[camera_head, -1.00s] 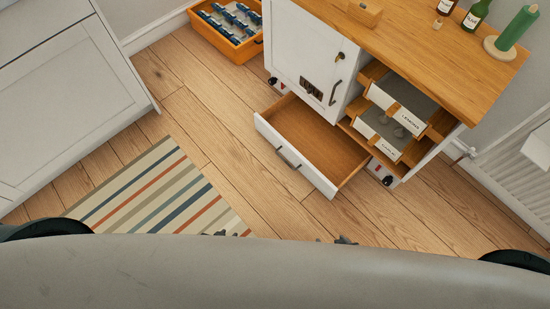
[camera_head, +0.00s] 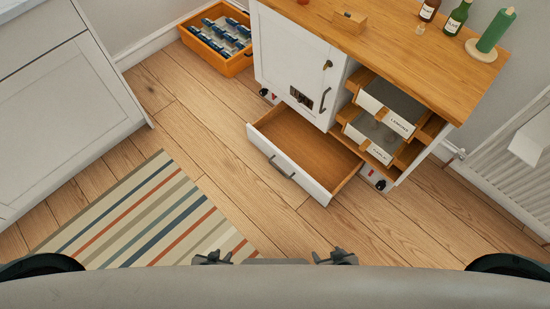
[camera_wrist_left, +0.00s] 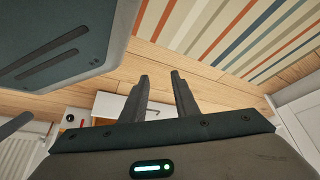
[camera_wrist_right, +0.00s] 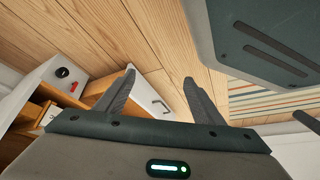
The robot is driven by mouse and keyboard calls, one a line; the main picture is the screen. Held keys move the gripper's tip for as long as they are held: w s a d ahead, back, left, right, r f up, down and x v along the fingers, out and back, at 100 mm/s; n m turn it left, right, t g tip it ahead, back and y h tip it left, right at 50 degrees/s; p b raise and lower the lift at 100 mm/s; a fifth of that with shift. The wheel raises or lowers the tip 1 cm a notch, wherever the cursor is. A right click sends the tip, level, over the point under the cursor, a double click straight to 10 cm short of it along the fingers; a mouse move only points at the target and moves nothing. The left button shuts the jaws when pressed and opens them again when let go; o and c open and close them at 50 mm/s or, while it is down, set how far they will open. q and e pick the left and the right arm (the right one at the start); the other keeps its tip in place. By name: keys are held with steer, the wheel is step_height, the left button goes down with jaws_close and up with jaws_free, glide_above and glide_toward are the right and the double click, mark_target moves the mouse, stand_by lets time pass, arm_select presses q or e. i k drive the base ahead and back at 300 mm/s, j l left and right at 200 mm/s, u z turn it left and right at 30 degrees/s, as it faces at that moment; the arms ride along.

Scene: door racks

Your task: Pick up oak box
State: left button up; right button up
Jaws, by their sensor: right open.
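The oak box (camera_head: 349,21) is a small light-wood block with a dark mark on its front. It sits on the wooden top of the white cabinet, near the top of the head view. My left gripper (camera_head: 213,258) and right gripper (camera_head: 335,257) show at the bottom of the head view, low and well apart from the box. In the left wrist view the left fingers (camera_wrist_left: 160,78) are apart with nothing between them. In the right wrist view the right fingers (camera_wrist_right: 159,79) are wider apart and empty. Neither wrist view shows the box.
The cabinet top (camera_head: 405,48) also holds two bottles (camera_head: 457,17) and a green candle (camera_head: 496,30). An open drawer (camera_head: 305,153) juts out low in front. Labelled bins (camera_head: 385,112) sit at right. An orange crate (camera_head: 231,64) stands on the floor. A striped rug (camera_head: 150,215) lies at left.

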mark_target(349, 26)
steer(key=i+l, duration=0.1)
steer(key=l, duration=0.45)
steer(key=i+l, duration=0.1)
steer(key=l, duration=0.4)
steer(key=i+l, duration=0.1)
steer(key=l, duration=0.45)
steer(key=l+z, duration=0.1)
steer(key=l, duration=0.45)
steer(key=i+l, duration=0.2)
steer(key=l, duration=0.3)
